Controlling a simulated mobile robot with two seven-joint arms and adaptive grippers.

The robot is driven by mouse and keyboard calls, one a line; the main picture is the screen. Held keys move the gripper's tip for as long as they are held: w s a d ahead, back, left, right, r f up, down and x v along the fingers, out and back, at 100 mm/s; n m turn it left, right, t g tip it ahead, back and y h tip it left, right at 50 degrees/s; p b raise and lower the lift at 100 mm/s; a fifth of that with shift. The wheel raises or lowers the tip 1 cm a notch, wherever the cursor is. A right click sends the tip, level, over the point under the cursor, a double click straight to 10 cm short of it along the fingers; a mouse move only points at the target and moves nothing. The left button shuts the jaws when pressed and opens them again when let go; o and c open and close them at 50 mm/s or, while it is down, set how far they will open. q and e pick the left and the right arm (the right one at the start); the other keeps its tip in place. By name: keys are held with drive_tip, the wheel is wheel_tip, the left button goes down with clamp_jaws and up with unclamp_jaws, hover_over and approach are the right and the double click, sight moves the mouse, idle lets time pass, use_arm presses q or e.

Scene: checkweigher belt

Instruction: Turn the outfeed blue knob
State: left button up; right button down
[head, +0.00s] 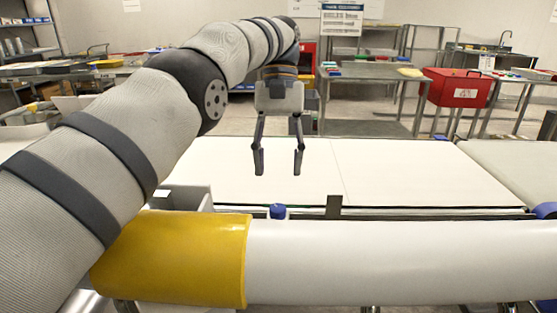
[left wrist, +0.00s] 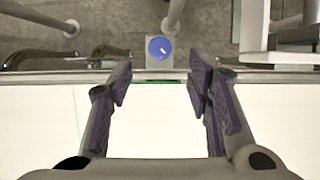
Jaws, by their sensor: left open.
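A small blue knob (head: 277,211) sits at the near edge of the white belt in the head view. In the left wrist view the round blue knob (left wrist: 160,48) with a small light mark is on a square grey mount, just beyond the belt edge. Another blue knob (head: 545,210) shows at the far right of the head view. The frames do not tell which is the outfeed one. My left gripper (head: 279,168) is open and empty above the white belt (head: 400,172), fingers pointing down. It is apart from the knob, which lies between the finger lines in the wrist view.
A thick white tube (head: 400,262) with a yellow section (head: 185,258) runs across the front. A grey open box (head: 190,197) stands left of the near knob. A dark upright bracket (head: 333,206) stands right of it. The belt top is clear.

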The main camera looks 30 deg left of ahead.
use_arm(q)
drive_tip(key=n+t+h+p, duration=0.2)
drive_tip(key=n+t+h, duration=0.25)
drive_tip(key=n, duration=0.55)
approach(276, 207)
wheel_tip(276, 207, up, 2)
drive_tip(key=s+a+f+n+t+h+p, duration=0.1)
drive_tip(key=s+a+n+t+h, duration=0.2)
drive_tip(key=n, duration=0.5)
drive_tip(key=shift+t+y, duration=0.35)
drive_tip(key=shift+y, duration=0.4)
drive_tip(key=x, duration=0.8)
drive_tip(key=s+x, duration=0.1)
drive_tip(key=x, duration=0.3)
drive_tip(key=shift+d+f, duration=0.1)
clamp_jaws()
use_arm(e)
drive_tip(key=shift+t, duration=0.8)
drive_tip(key=w+r, duration=0.3)
drive_tip(key=w, duration=0.1)
drive_tip(key=shift+r, duration=0.35)
